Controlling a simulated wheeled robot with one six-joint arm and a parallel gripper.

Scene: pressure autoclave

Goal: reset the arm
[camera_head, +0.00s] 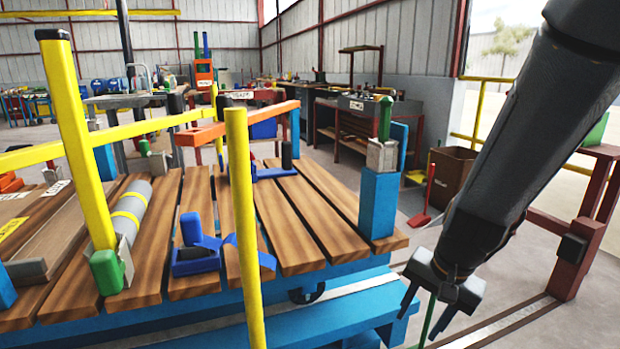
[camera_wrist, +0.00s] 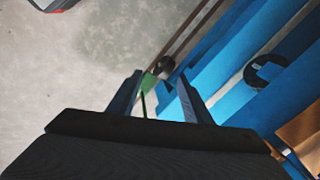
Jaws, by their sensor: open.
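My arm comes down from the upper right in the head view. My gripper (camera_head: 427,318) hangs at its end, pointing down, to the right of the blue-framed cart with the wooden slat top (camera_head: 300,222). Its two fingers are apart with nothing held between them. In the wrist view my gripper (camera_wrist: 162,98) also shows open, over the concrete floor and the blue side of the cart (camera_wrist: 235,85). A thin green strip shows beyond the fingers in both views; I cannot tell what it is.
Yellow posts (camera_head: 243,230) and an orange bar (camera_head: 235,124) rise over the cart. A blue block (camera_head: 379,204) stands at its right corner. A dark red frame (camera_head: 580,240) is right of my arm. A brown box (camera_head: 452,176) stands behind. Floor between is partly clear.

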